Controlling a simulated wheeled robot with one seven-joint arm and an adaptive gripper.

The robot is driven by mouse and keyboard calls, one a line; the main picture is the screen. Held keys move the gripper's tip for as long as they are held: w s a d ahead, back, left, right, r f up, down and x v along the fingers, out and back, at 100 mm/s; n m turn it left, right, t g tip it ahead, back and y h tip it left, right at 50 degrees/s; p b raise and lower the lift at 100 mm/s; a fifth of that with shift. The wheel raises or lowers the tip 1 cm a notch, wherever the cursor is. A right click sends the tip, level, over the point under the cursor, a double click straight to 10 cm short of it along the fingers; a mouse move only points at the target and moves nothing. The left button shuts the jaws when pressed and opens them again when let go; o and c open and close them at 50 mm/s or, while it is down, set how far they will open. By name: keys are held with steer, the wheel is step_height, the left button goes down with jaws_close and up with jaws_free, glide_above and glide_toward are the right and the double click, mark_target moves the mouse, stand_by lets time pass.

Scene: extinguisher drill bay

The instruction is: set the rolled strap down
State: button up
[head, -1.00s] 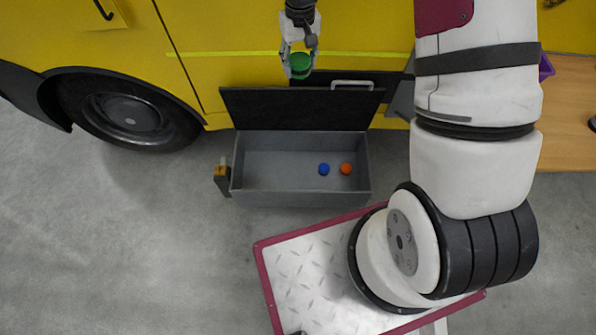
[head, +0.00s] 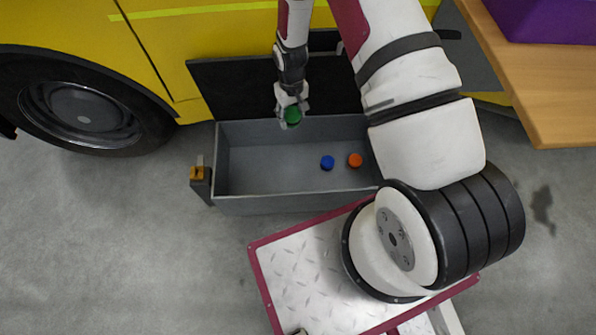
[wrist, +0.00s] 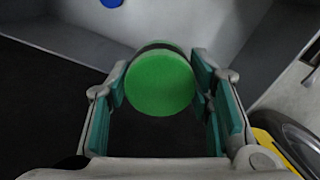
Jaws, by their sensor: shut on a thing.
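The green rolled strap (head: 293,115) is between the fingers of my gripper (head: 291,107), which is shut on it. In the wrist view the strap (wrist: 159,82) shows its round green face with a dark band behind its upper edge, and my gripper's teal-padded fingers (wrist: 162,95) close on its two sides. In the head view the strap appears over the back edge of the grey open box (head: 265,203), near its black raised lid (head: 240,90). How high it is above the box I cannot tell exactly.
Inside the box are a blue roll (head: 327,162) and an orange roll (head: 355,160), right of middle. The left part of the box floor is bare. An orange-topped latch (head: 199,178) stands at its left end. A yellow vehicle (head: 160,50) is behind; a wooden bench (head: 560,100) is at right.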

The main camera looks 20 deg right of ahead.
steer(key=b, duration=1.1)
glide_toward(300, 169)
steer(key=shift+n, duration=0.4)
step_height(300, 169, down, 6)
steer(key=b, duration=0.3)
steer(key=shift+w+f, duration=0.1)
steer(key=shift+f+b, duration=0.1)
steer(key=shift+b, duration=0.25)
steer(key=o, duration=1.3)
step_height(300, 169, up, 12)
steer(key=p, duration=0.4)
steer(key=shift+r+p, duration=0.25)
steer(key=shift+p, duration=0.05)
